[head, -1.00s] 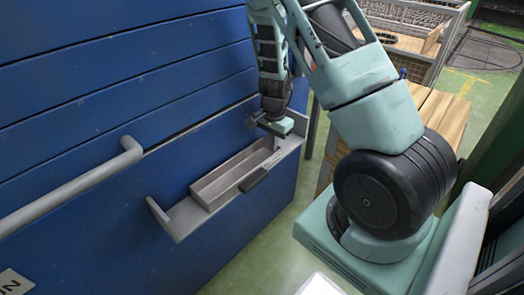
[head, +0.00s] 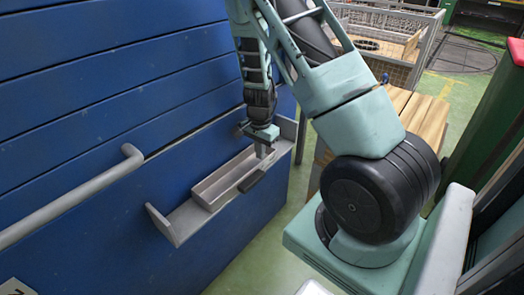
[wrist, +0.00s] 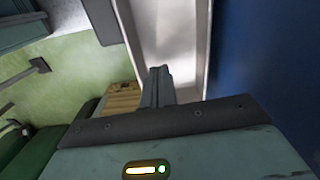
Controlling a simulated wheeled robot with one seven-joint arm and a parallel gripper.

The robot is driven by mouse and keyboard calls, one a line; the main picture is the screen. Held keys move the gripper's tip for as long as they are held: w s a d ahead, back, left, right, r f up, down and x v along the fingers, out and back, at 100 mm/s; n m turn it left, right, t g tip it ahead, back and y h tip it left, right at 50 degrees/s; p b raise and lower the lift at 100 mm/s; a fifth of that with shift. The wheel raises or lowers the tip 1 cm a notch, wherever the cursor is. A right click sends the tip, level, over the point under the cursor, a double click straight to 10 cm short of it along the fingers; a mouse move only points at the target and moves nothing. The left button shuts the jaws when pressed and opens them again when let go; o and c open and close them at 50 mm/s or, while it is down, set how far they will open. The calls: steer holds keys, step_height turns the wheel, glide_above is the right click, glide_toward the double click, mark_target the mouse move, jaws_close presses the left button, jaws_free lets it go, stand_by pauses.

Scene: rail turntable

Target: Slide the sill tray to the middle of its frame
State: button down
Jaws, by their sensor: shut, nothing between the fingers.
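The sill tray (head: 207,200) is a long grey open trough. It sits in a grey frame (head: 172,222) with upright end plates, fixed along the blue wall. Bare sill shows at the near left end of the frame, and a shorter stretch shows at the far right end. A dark handle (head: 252,181) is on the tray's outer side; a dark piece beside the tray also shows in the wrist view (wrist: 103,20). My gripper (head: 264,151) is shut and empty, pointing down at the tray's far right end. Its fingers (wrist: 158,85) overlap the tray end; contact cannot be told.
A grey rail (head: 75,194) sticks out from the blue wall on the left. The frame's far end plate (head: 287,128) stands close beyond my gripper. A wooden-topped table (head: 420,115) and a mesh crate (head: 390,65) are behind my arm. Green floor is open below the sill.

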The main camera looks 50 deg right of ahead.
step_height(320, 180, up, 9)
steer(key=p, duration=0.2)
steer(key=shift+d+r, duration=0.2)
steer(key=s+a+r+n+t, duration=0.1)
steer(key=s+a+r+n, duration=0.2)
steer(key=a+r+n, duration=0.45)
steer(key=s+a+r+n+t, duration=0.2)
steer(key=s+a+r+n, duration=0.2)
steer(key=a+n, duration=0.6)
steer(key=s+a+r+n+g, duration=0.15)
steer(key=s+a+n, duration=0.25)
steer(key=s+a, duration=0.45)
steer(key=s+a+r+n+g, duration=0.1)
steer(key=s+a+n+g, duration=0.3)
steer(key=a, duration=0.7)
step_height(320, 180, up, 13)
steer(key=t+p, duration=0.2)
steer(key=p, duration=1.1)
steer(key=shift+s+d+f+m+y, duration=0.15)
steer(key=shift+s+m+y, duration=0.15)
steer(key=shift+s+m, duration=0.15)
steer(key=shift+t, duration=0.25)
